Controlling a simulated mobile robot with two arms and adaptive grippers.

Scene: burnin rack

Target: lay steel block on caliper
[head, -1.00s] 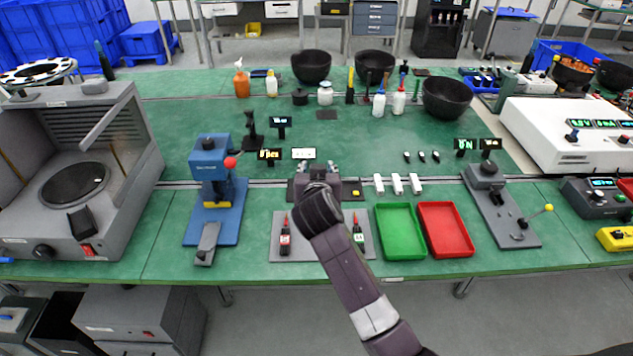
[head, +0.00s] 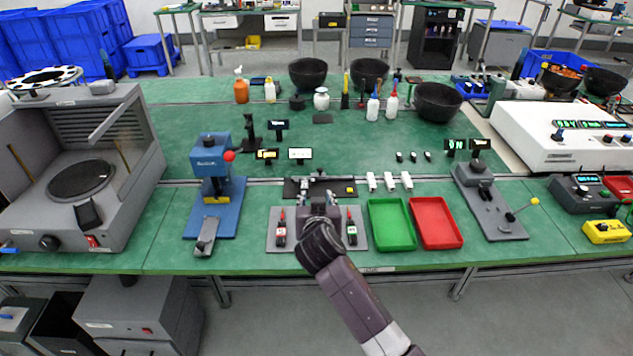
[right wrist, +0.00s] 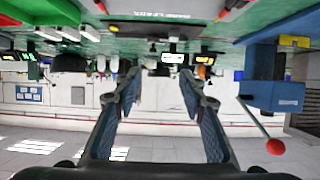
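My right gripper (head: 317,202) hangs over the grey mat on the green bench, just in front of a dark flat plate (head: 340,188) with a small yellow part at its right. In the right wrist view its two fingers (right wrist: 160,95) are spread apart with nothing visible between them. I cannot make out a steel block or a caliper with certainty; my gripper and forearm cover the middle of the mat. My left gripper is not in view.
A green tray (head: 391,224) and a red tray (head: 436,223) lie right of the mat. A blue press (head: 213,165) stands to the left. Several white pieces (head: 389,181) lie behind the trays. The bench behind the small displays has free room.

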